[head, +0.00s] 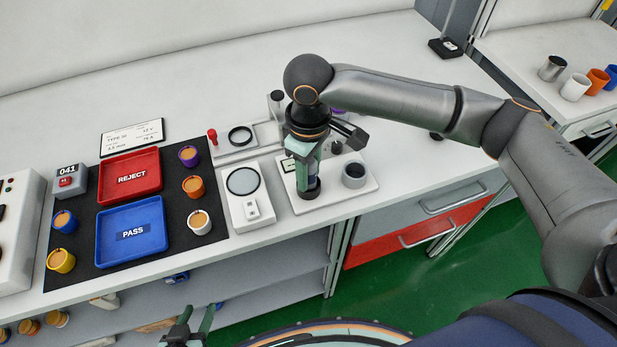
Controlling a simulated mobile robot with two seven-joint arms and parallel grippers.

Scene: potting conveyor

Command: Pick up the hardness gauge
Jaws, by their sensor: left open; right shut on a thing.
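The hardness gauge (308,176) looks like a teal and dark upright device with a round dark foot. It is over a white base plate (335,197) right of the middle of the bench; I cannot tell whether its foot touches the plate. My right gripper (309,158) comes down from above and is shut on the gauge, hiding its upper part. My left gripper (190,328) is open and empty at the bottom edge, below the bench front and far from the gauge.
A dark round block (354,175) stands on the same plate. A white device with a round disc (243,182) is just left. The red REJECT tray (130,160) and blue PASS tray (148,213) lie further left among several small cups.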

